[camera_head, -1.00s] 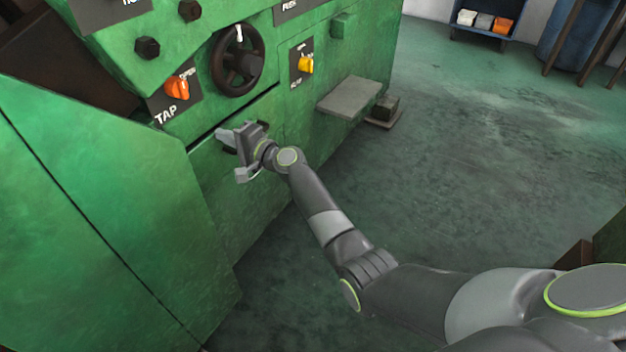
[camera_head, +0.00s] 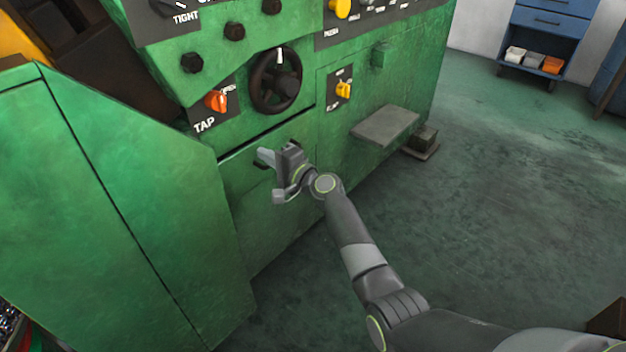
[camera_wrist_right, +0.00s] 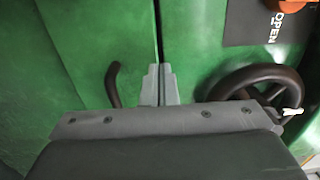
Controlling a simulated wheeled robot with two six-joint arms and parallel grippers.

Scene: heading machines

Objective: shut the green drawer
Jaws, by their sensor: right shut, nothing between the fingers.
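The green drawer (camera_head: 262,222) is in the front of the green machine, below the black handwheel (camera_head: 275,80). A dark gap runs along its top edge; I cannot tell how far it stands out. Its dark curved handle (camera_wrist_right: 114,84) shows in the right wrist view, left of the fingers. My right gripper (camera_head: 266,174) is at the drawer's upper front, beside the handle and partly covering it. In the right wrist view its fingers (camera_wrist_right: 160,86) are together and empty, in front of the drawer's top seam. Whether they touch the drawer is unclear. My left gripper is not in view.
An orange TAP knob (camera_head: 216,102) and a yellow knob (camera_head: 343,90) are on the panel above. A grey step plate (camera_head: 386,126) juts out right of the drawer. A blue cabinet (camera_head: 549,22) stands at the back.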

